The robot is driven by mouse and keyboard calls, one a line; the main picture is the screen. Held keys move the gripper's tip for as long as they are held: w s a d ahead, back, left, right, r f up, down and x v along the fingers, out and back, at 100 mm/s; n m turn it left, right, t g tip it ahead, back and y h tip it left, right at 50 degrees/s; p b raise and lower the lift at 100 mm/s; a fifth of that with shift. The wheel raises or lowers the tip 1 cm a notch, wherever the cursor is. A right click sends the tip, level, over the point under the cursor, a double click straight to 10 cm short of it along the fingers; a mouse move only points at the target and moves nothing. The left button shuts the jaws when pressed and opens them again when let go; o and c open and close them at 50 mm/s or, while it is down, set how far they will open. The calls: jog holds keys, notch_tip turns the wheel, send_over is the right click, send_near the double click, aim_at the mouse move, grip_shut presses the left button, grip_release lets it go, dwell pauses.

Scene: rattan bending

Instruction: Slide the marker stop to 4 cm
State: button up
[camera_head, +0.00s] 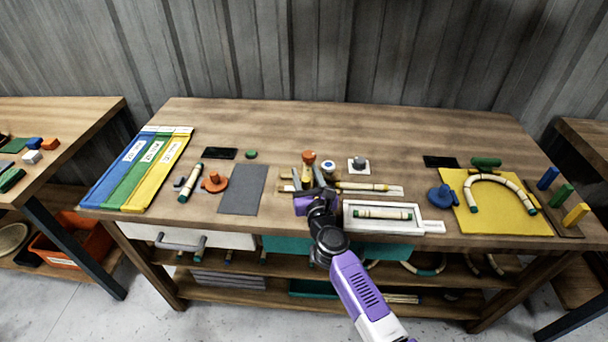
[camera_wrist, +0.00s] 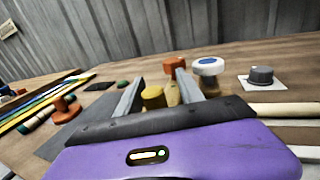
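My gripper (camera_head: 308,180) is over the front middle of the bench, its two grey fingers apart. In the wrist view, the gripper (camera_wrist: 160,83) has a yellow-brown rounded piece (camera_wrist: 153,97) between the fingers, nearer the left one. There is a gap on its right side, and I cannot tell whether it touches the left finger. This piece may be the marker stop, but I cannot be sure. A pale strip (camera_head: 397,191) with a rattan rod (camera_head: 362,186) along it runs right from the gripper. Scale marks are too small to read, and the gripper hides the strip's left part.
An orange-topped knob (camera_head: 308,157), a blue-and-white knob (camera_head: 328,166) and a grey knob on a white plate (camera_head: 359,164) stand just behind. A white tray (camera_head: 433,227) with a rod lies in front right. A grey mat (camera_head: 242,190) is left.

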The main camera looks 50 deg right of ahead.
jog(key=shift+a, duration=0.1)
jog(key=shift+s+a, duration=0.2)
jog(key=shift+s, duration=0.05)
jog(key=v, duration=0.7)
dwell(0.5)
